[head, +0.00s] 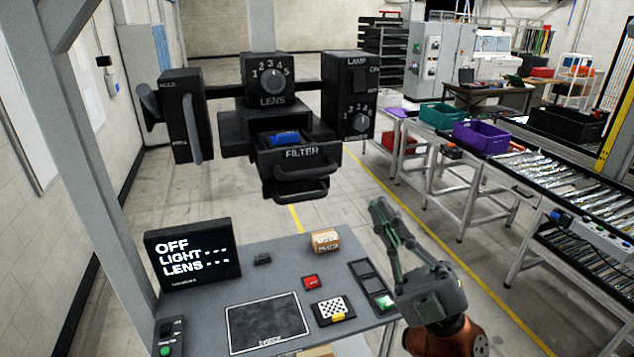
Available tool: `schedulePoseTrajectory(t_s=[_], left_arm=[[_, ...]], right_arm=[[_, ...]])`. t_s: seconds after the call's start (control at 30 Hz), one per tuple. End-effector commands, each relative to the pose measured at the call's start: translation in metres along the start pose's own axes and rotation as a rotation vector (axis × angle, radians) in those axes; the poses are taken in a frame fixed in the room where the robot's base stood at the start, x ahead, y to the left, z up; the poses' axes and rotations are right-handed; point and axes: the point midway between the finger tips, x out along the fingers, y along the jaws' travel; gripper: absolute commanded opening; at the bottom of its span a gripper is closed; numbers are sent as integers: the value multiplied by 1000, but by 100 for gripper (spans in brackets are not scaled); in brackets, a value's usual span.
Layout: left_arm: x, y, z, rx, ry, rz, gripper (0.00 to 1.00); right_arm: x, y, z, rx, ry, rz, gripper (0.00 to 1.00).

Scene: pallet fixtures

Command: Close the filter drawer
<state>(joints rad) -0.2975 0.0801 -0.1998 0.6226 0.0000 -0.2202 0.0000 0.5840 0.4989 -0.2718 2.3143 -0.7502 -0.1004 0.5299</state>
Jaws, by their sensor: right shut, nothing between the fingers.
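The filter drawer (300,160) is a black drawer labelled FILTER in the middle of a dark hanging fixture. It stands pulled out toward me, and a blue block (285,137) shows inside it. Its black handle (300,189) is at the front, below the label. My right gripper (378,207) is to the right of the drawer and lower in the picture, apart from it. Its green-grey fingers are together and empty, pointing up and left. My left gripper is not in view.
The fixture also carries a LENS dial (273,82), a LAMP box (349,95) and a left box with levers (184,115). A conveyor stands right.

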Motion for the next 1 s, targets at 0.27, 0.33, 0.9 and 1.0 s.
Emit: schedulePoseTrajectory(t_s=[0.27,0.33,0.9,1.0], left_arm=[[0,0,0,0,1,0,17],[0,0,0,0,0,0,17],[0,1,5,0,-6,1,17],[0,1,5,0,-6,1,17]], right_arm=[[29,-87,-198,-352,688,-406,0],[19,-114,-220,-466,805,-534,0],[29,-89,-129,-1630,528,-1457,0],[42,-46,-123,-1747,335,-1498,0]])
